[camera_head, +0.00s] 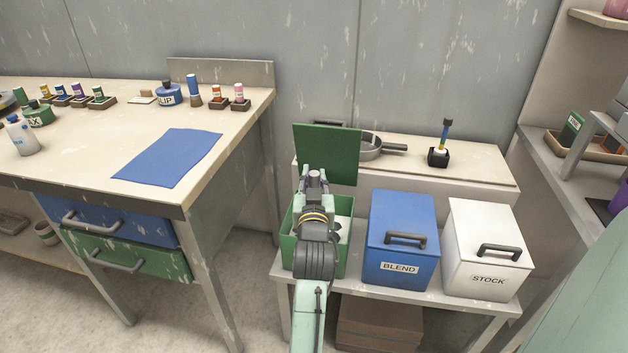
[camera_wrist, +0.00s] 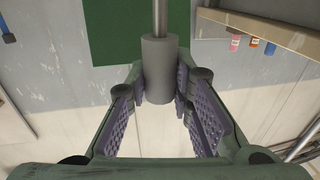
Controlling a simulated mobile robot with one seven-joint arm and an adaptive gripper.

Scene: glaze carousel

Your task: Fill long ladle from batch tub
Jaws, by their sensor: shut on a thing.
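My gripper (camera_head: 314,176) is over the green tub (camera_head: 289,246), whose green lid (camera_head: 330,152) stands raised behind it. In the wrist view my gripper (camera_wrist: 160,80) is shut on the thick grey handle (camera_wrist: 157,62) of the long ladle, with the handle between the two ribbed pads. A thin metal rod (camera_wrist: 160,15) runs on from the handle out of the picture. The ladle's bowl is not visible in either view. My arm hides much of the tub's inside; a pale strip shows at its right. I cannot tell whether the ladle touches the contents.
A closed blue BLEND bin (camera_head: 401,232) and a closed white STOCK bin (camera_head: 488,250) stand right of the green tub. Behind them a shelf holds a grey pan (camera_head: 370,147) and a brush in a black holder (camera_head: 438,157). A workbench (camera_head: 235,120) stands left.

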